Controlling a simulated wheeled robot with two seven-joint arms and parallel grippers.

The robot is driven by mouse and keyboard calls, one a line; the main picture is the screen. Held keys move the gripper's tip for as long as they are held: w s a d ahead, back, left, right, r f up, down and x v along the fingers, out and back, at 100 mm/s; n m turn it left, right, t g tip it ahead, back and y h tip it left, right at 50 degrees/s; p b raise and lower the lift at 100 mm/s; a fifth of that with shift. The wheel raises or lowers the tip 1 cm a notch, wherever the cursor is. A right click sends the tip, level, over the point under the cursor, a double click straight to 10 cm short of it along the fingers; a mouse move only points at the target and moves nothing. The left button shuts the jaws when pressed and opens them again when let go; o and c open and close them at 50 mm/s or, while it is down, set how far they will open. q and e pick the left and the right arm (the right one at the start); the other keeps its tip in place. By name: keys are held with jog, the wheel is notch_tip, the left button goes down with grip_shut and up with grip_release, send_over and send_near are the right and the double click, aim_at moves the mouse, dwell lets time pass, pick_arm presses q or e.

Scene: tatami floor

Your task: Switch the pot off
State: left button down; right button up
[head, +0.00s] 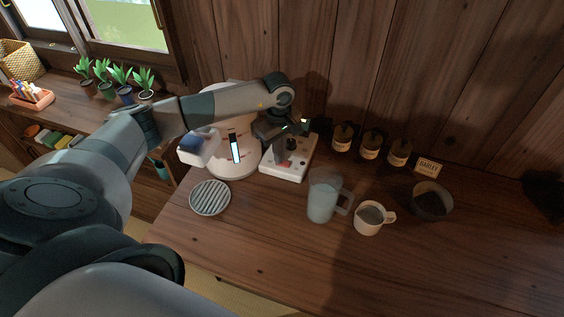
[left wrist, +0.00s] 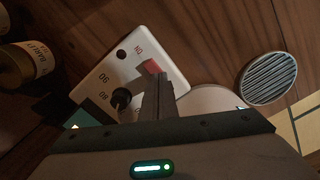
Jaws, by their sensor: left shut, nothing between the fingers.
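The white pot (head: 235,165) stands at the back left of the wooden counter, with a lit level window on its front. A white control box (head: 284,171) sits right beside it. In the left wrist view the box (left wrist: 110,67) has a red switch (left wrist: 152,67) near an "ON" mark, and a dark knob (left wrist: 122,97) near the numbers 80 and 90. My left gripper (head: 281,152) is above the box, shut and empty. In the wrist view its fingers (left wrist: 157,85) reach close to the red switch; I cannot tell whether they touch it. My right gripper is out of view.
A round slatted drip tray (head: 210,198) lies in front of the pot. To the right are a translucent pitcher (head: 322,200), a white mug (head: 369,219), a dark bowl (head: 431,204) and several jars (head: 370,150) by the wall. The front counter is clear.

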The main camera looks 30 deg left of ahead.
pick_arm(q)
jog(key=shift+w+r+p, duration=0.1)
jog(key=shift+r+p, duration=0.25)
jog(key=shift+r, duration=0.25)
jog(key=shift+r+p, duration=0.95)
jog(key=shift+r, duration=1.85)
jog(key=shift+f, duration=0.1)
